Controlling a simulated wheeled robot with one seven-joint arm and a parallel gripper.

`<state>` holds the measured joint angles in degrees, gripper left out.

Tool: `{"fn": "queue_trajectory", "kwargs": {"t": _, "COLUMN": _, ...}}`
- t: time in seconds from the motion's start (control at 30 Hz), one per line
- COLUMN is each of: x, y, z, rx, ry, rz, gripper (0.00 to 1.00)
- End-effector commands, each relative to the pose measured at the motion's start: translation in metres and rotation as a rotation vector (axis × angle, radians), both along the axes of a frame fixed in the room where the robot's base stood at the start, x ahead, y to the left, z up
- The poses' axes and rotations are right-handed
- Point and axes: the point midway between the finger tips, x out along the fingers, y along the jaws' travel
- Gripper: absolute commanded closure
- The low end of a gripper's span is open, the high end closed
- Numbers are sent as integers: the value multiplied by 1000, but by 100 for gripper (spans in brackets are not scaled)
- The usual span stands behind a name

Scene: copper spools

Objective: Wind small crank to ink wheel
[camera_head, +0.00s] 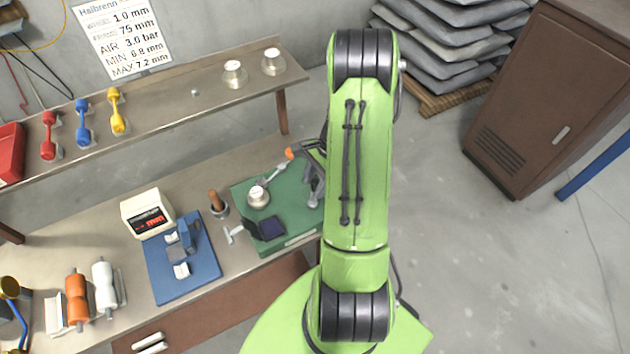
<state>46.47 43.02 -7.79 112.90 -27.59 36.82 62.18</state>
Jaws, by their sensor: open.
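A green board (300,236) lies on the workbench, partly hidden behind my arm. On it stands a round silver spool-like piece (258,197). A thin crank-like arm with an orange knob (290,153) reaches up and right from near this piece. A dark blue pad (270,229) sits at the board's front. A small grey T-shaped handle (234,233) is at its left edge. I cannot tell for sure which part is the ink wheel. My gripper (313,192) shows as grey fingers over the board's right side, open, right of the silver piece. My arm hides part of it.
Left of the board are a blue board (185,285) with a fixture, a white meter (147,213) and a brown-handled tool (215,201). Orange (77,298) and white (104,287) rolls stand further left. A raised shelf (185,88) runs behind, holding two silver spools and coloured handles.

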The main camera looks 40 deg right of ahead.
Motion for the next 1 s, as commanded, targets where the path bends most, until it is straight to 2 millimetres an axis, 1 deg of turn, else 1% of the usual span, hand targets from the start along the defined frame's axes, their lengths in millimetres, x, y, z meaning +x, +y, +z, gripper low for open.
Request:
{"fn": "queue_trajectory", "kwargs": {"t": 0.1, "x": 0, "y": 0, "z": 1, "rx": 0, "ry": 0, "rz": 0, "gripper": 51}}
{"fn": "queue_trajectory", "kwargs": {"t": 0.37, "x": 0, "y": 0, "z": 1, "rx": 0, "ry": -1, "rz": 0, "gripper": 91}}
{"fn": "queue_trajectory", "kwargs": {"t": 0.4, "x": 0, "y": 0, "z": 1, "rx": 0, "ry": -1, "rz": 0, "gripper": 97}}
{"fn": "queue_trajectory", "kwargs": {"t": 0.43, "x": 0, "y": 0, "z": 1, "rx": 0, "ry": -1, "rz": 0, "gripper": 100}}
{"fn": "queue_trajectory", "kwargs": {"t": 0.73, "x": 1, "y": 0, "z": 1, "rx": -1, "ry": -1, "rz": 27, "gripper": 100}}
{"fn": "queue_trajectory", "kwargs": {"t": 0.87, "x": 3, "y": 1, "z": 1, "rx": 0, "ry": -2, "rz": 79, "gripper": 100}}
{"fn": "queue_trajectory", "kwargs": {"t": 1.0, "x": 6, "y": 3, "z": 1, "rx": -2, "ry": -1, "rz": 171, "gripper": 100}}
